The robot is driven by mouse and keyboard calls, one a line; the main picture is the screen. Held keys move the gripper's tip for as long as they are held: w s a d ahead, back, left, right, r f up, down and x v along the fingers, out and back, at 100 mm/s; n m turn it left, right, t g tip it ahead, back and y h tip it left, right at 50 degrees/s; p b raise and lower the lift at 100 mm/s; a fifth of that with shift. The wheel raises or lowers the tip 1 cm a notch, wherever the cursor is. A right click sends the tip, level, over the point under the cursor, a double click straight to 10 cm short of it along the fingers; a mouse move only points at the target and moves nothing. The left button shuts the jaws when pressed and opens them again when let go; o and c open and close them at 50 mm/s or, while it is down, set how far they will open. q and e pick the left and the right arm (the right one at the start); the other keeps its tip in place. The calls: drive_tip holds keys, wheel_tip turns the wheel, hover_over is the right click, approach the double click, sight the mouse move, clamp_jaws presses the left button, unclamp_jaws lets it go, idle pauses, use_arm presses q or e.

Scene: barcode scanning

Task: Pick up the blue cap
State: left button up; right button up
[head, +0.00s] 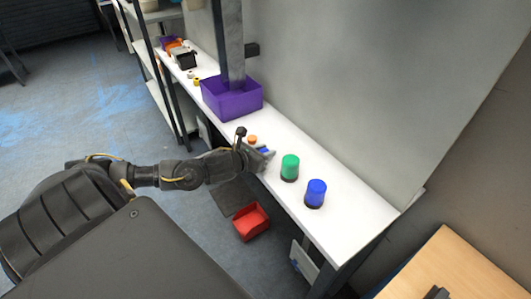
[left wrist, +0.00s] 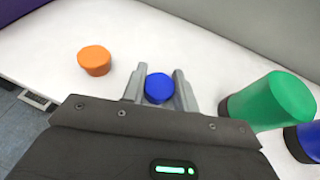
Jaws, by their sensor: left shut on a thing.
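The blue cap (left wrist: 159,88) sits between the two fingers of my left gripper (left wrist: 160,92) in the left wrist view. The fingers are shut on it, one on each side. In the head view my left gripper (head: 262,154) is over the white table, and the small blue cap (head: 265,151) shows partly between its fingers. Whether the cap touches the table is hard to tell. My right gripper is not in view.
An orange cap (left wrist: 94,61) lies left of my left gripper. A green cylinder (head: 290,168) and a blue cylinder (head: 315,194), both dark-based, stand to the right on the white table (head: 345,218). A purple bin (head: 233,101) stands farther back by a post. A red bin (head: 251,222) is on the floor.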

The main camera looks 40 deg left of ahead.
use_arm(q)
drive_tip(key=shift+r, duration=0.1)
drive_tip(key=shift+r+b, duration=0.3)
drive_tip(key=shift+r, duration=0.15)
drive_tip(key=s+a+r+p, duration=0.4)
drive_tip(key=s+r+p, duration=0.2)
drive_tip(key=s+r, duration=0.6)
drive_tip(key=shift+s, duration=0.7)
